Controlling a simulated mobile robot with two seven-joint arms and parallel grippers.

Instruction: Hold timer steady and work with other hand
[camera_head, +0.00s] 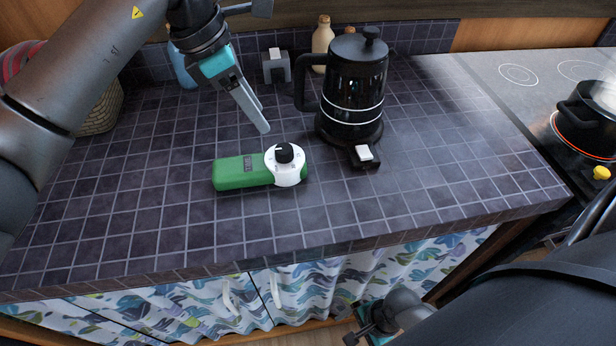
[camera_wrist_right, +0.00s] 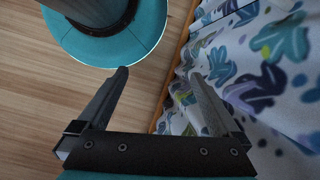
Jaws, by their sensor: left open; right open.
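The timer (camera_head: 243,172) is a green block with a white round dial face and a black knob (camera_head: 285,153) at its right end. It lies on the dark tiled counter. My left gripper (camera_head: 264,128) is above and behind the timer, pointing down, apart from it; it is open and holds nothing. My right gripper (camera_wrist_right: 160,85) is open and empty in the right wrist view, low beside the patterned curtain, with wooden floor below. In the head view the right arm is at the bottom right, below the counter edge, and its fingertips do not show clearly.
A black kettle (camera_head: 352,85) stands on the counter behind the timer, with a small white-topped switch (camera_head: 364,154) in front. A grey block (camera_head: 276,66) and a beige bottle (camera_head: 322,44) stand at the back. A black pot (camera_head: 588,115) sits on a glowing burner at right. The counter's front left is clear.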

